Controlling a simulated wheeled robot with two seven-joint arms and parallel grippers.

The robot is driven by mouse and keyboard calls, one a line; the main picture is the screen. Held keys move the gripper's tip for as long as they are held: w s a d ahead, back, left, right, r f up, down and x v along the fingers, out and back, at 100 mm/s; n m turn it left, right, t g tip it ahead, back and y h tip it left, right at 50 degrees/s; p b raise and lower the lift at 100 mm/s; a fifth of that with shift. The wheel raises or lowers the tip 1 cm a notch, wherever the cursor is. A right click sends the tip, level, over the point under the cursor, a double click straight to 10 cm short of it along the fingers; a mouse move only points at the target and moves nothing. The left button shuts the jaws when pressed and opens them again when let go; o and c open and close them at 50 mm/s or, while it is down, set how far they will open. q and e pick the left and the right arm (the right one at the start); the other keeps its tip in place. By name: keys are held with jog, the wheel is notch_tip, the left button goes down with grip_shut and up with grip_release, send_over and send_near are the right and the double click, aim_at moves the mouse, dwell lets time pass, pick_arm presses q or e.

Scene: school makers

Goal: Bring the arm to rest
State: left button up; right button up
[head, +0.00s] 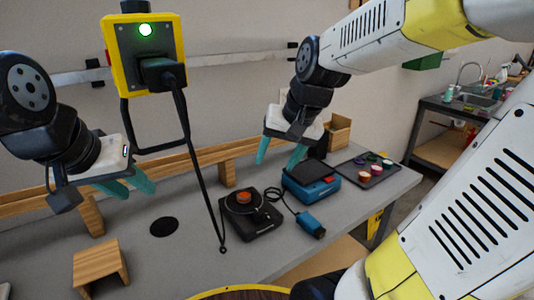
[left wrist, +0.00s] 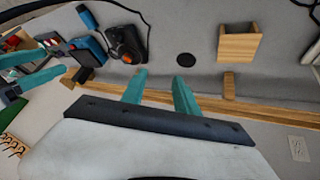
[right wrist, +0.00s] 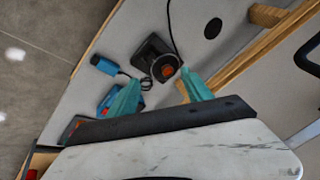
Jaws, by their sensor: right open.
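My left gripper (head: 130,186) hangs over the left part of the grey worktable, with its teal fingers apart and nothing between them. Its fingers (left wrist: 160,88) also show apart in the left wrist view. My right gripper (head: 279,156) is above the back of the table, behind the blue tool case, with its teal fingers spread and empty. The right wrist view shows the same open fingers (right wrist: 160,92) above the table. Neither gripper touches anything that I can see.
A black device with a red knob (head: 243,213), a blue case (head: 311,182) and a blue plug-like part (head: 311,224) stand on the table (head: 195,255). A wooden block (head: 100,263) sits front left. A yellow box with a green light (head: 145,55) hangs between the arms. A tray (head: 352,173) lies right.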

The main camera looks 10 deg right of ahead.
dwell(0.3)
jog(key=s+r+n+t, duration=0.1)
jog(key=s+r+n, duration=0.1)
jog(key=s, duration=0.6)
jog(key=shift+s+a+r+n+t, duration=0.15)
jog(key=shift+s+r+n+t, duration=0.05)
jog(key=shift+n+t, duration=0.25)
